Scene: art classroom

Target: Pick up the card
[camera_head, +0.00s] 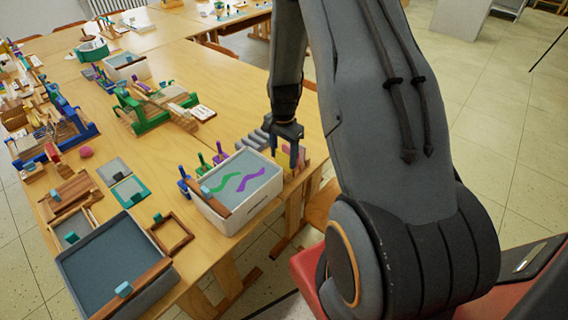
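I cannot tell for sure which thing is the card. A small pale card-like piece (203,112) lies on the table right of the green wooden frame. Two flat grey squares, one plain (112,171) and one with a teal border (130,190), lie at the left middle. My gripper (284,154) points down near the table's right edge, behind the white tray. Its two dark fingers look apart, with nothing clearly seen between them. Yellow and pink upright pieces (297,163) stand close beside the fingers; contact is unclear.
A white tray (232,222) holds a grey surface with green and purple wavy strips. Grey steps (256,139) stand behind it, left of my gripper. A large dark tray (85,298) is at the front left. The green frame (140,122) and blue frame (87,128) crowd the table.

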